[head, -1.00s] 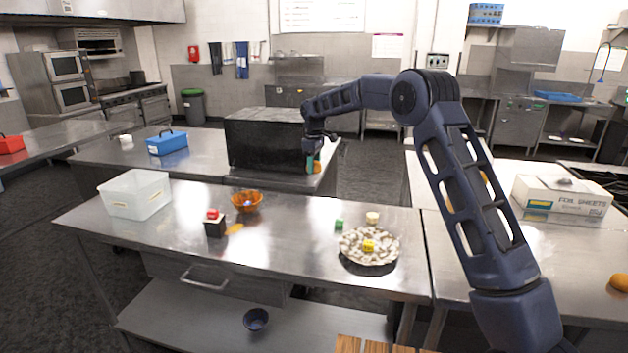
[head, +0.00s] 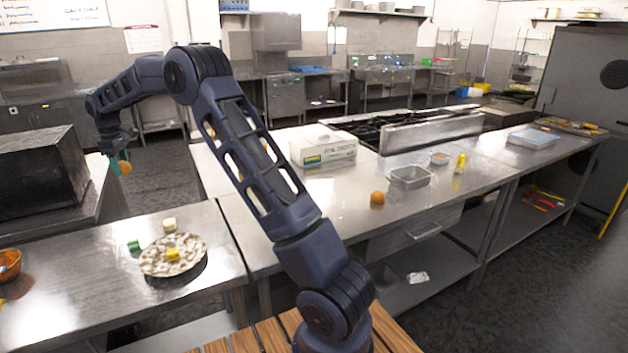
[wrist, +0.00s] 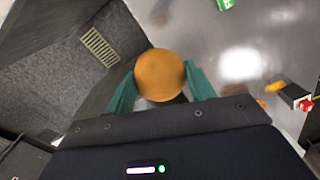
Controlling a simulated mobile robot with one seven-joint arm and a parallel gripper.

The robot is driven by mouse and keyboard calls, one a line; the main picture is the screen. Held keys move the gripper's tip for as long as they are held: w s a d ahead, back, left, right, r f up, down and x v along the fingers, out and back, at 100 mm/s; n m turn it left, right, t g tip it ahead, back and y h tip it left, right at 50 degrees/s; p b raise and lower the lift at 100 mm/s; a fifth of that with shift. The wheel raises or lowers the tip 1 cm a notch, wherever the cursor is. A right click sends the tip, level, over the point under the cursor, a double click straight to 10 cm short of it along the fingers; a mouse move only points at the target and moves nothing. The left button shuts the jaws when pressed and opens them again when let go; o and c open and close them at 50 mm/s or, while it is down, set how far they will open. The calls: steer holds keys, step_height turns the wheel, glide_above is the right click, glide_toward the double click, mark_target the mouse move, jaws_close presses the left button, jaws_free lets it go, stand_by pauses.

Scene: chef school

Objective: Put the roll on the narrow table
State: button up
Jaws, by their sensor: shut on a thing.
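My gripper (head: 118,163) is shut on a round orange-brown roll (head: 126,168). In the wrist view the roll (wrist: 160,75) sits between the teal fingers. In the head view the gripper hangs at the left, beside the end of the steel table with the black box (head: 92,200) and beyond the steel table with the plate (head: 222,262). A long steel counter (head: 330,205) runs to the right. I cannot tell which of these is the narrow table.
The front left table holds a patterned plate (head: 150,267) with a yellow piece, a green piece (head: 134,245) and an orange bowl (head: 8,265). Bare steel lies around that item.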

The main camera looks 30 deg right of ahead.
steer(key=w+d+m, duration=0.2)
steer(key=d, duration=0.9)
steer(key=w+d+m, duration=0.2)
steer(key=w+d, duration=0.1)
steer(key=d, duration=0.9)
steer(key=m, duration=1)
glide_above(334, 192)
step_height(334, 192, down, 20)
steer(key=shift+a+f, duration=0.1)
steer(key=o, duration=0.7)
steer(key=shift+f, duration=0.1)
steer(key=shift+c, duration=0.2)
steer(key=o, duration=0.3)
